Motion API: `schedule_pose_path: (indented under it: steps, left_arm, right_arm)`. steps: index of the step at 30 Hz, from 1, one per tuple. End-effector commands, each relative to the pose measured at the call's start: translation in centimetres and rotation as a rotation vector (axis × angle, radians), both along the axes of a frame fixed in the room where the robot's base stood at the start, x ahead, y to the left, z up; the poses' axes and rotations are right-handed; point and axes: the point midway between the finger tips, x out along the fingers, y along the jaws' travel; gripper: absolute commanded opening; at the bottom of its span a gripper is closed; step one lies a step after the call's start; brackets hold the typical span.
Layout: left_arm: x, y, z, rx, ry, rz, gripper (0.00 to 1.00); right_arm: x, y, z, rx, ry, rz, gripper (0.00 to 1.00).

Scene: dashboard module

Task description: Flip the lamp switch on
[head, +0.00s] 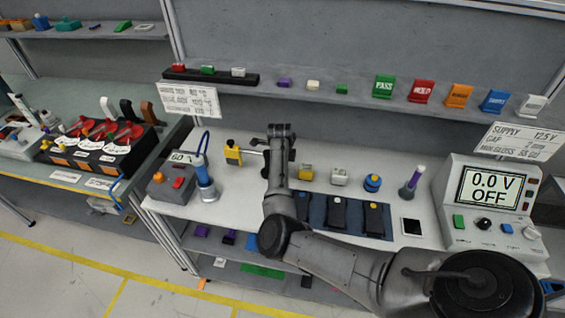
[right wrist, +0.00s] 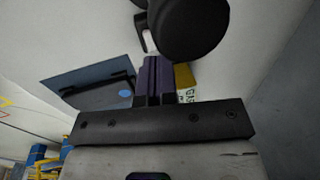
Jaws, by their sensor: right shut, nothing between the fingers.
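A grey box (head: 166,186) with a 6.0 V label, a red switch (head: 178,183) and an orange knob stands at the left end of the white bench. A blue-and-white corded piece (head: 206,178) stands just right of it. I cannot tell which part is the lamp switch or how it is set. My right arm reaches over the bench, with its wrist right of a yellow fixture (head: 233,153) and apart from the grey box. In the right wrist view my right gripper (right wrist: 154,68) is shut and empty. A yellow labelled block (right wrist: 185,80) shows behind its fingers. My left gripper is out of view.
A blue mat (head: 318,212) with dark devices lies under my right forearm. A power supply (head: 492,205) reading 0.0 V OFF stands at the right. A shelf (head: 370,108) with coloured blocks runs behind. A large black rounded shape (right wrist: 188,25) is close to the fingers.

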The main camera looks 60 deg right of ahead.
Motion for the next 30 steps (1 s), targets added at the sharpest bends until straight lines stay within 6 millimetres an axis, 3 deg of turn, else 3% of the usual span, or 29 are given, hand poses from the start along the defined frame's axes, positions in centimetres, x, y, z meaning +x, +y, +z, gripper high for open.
schedule_pose_path:
  steps: [1, 2, 15, 21, 30]
  left_arm:
    - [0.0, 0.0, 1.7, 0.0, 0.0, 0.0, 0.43]
    - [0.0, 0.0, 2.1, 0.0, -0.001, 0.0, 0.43]
    - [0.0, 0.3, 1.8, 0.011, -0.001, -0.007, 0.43]
    - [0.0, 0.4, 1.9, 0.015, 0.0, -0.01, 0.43]
    - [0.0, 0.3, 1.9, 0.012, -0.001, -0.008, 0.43]
  right_arm:
    - [0.0, 0.2, 1.4, 0.001, 0.001, 0.001, 0.0]
    - [-0.1, 0.2, 1.8, 0.001, 0.001, 0.001, 0.0]
    - [-0.6, 1.6, 8.9, -0.001, -0.001, -0.001, 0.0]
    - [-0.7, 1.9, 10.4, -0.001, -0.001, 0.0, 0.0]
    - [-0.7, 2.0, 10.7, 0.0, 0.0, 0.001, 0.0]
